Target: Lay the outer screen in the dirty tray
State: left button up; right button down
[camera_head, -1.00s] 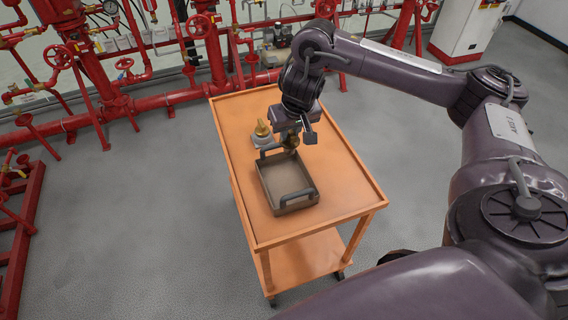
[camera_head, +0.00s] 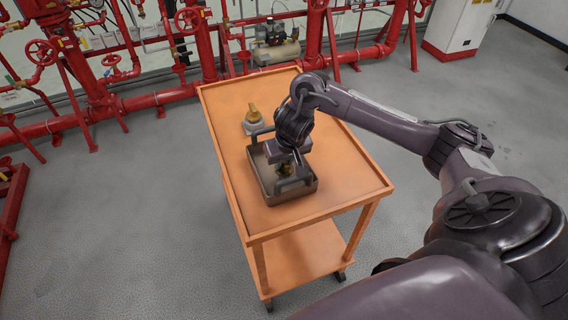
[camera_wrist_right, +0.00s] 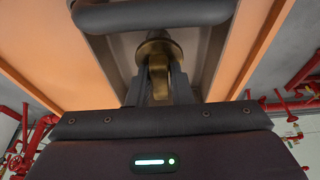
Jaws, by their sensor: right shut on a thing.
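The dirty tray (camera_head: 296,192) is a dark grey-brown open box with raised handles, on top of the orange cart; one handle and part of its inside also show in the wrist view. My right gripper (camera_wrist_right: 158,76) points down over the inside of the tray and is shut on a round brass-coloured piece, the outer screen (camera_wrist_right: 157,47). In the head view the gripper and wrist hide much of the tray and most of the screen. I cannot tell whether the screen touches the tray floor. My left gripper is in neither view.
A brass fitting on a grey base (camera_head: 254,122) stands on the cart behind the tray. The orange cart top (camera_head: 342,178) is bare to the right and has a raised rim. Red pipes and valves (camera_head: 188,20) line the wall behind.

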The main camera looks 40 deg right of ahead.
jog(key=shift+f, duration=0.25)
jog(key=c, duration=1.3)
grip_release()
jog(key=p+v, duration=0.7)
jog(key=v, duration=0.5)
jog(key=shift+r, duration=0.1)
